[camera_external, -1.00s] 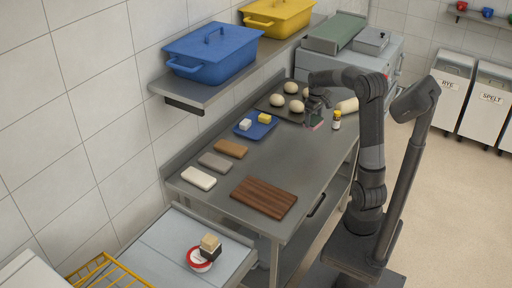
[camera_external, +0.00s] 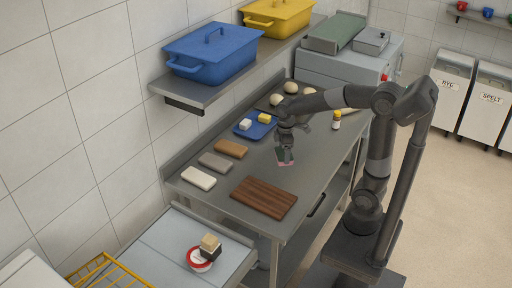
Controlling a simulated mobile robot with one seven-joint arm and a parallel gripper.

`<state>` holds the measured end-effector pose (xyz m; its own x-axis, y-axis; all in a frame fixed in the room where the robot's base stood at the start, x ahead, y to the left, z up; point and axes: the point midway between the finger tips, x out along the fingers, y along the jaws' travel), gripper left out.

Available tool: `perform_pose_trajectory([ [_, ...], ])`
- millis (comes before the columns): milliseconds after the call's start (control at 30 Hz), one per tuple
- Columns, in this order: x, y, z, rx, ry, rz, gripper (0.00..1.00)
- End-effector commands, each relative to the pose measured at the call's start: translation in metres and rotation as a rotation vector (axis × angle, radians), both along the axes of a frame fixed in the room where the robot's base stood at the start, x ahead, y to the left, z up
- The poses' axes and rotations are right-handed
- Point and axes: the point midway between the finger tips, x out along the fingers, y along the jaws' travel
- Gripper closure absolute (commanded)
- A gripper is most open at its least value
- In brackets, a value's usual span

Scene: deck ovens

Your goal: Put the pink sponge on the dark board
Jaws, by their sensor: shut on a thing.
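The pink sponge (camera_external: 286,164) shows as a small pink edge at the tips of my gripper (camera_external: 285,156). My gripper is shut on it and points down over the middle of the steel table. Most of the sponge is hidden by the fingers, and I cannot tell how high it is above the table top. The dark board (camera_external: 264,197), brown with wood stripes, lies flat at the near end of the table. It is bare, and the gripper is beyond it, apart from it, up and to the right in the picture.
White, grey and brown slabs (camera_external: 198,178) lie along the table's left side. A blue tray (camera_external: 242,133) with a white and a yellow block is behind them. Dough balls on a dark tray (camera_external: 266,104) and a yellow-labelled bottle (camera_external: 336,122) stand farther back. The steel between gripper and board is clear.

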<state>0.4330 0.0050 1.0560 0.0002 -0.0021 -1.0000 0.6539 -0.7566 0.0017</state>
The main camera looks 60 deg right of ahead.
Motion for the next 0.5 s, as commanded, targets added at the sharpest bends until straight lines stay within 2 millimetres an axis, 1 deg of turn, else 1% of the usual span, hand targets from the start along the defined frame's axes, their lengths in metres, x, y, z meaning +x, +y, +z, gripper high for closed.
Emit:
perform_pose_trajectory([
  [33,-0.004,0.008,0.0,0.001,-0.001,0.025,0.36],
  [100,-0.007,0.015,0.0,0.001,0.0,0.049,0.36],
  [267,-0.01,0.028,-0.004,0.002,0.002,0.076,0.36],
  [367,-0.006,0.044,-0.014,0.002,0.004,0.079,0.36],
  [500,0.001,0.076,-0.034,0.002,0.006,0.08,0.36],
])
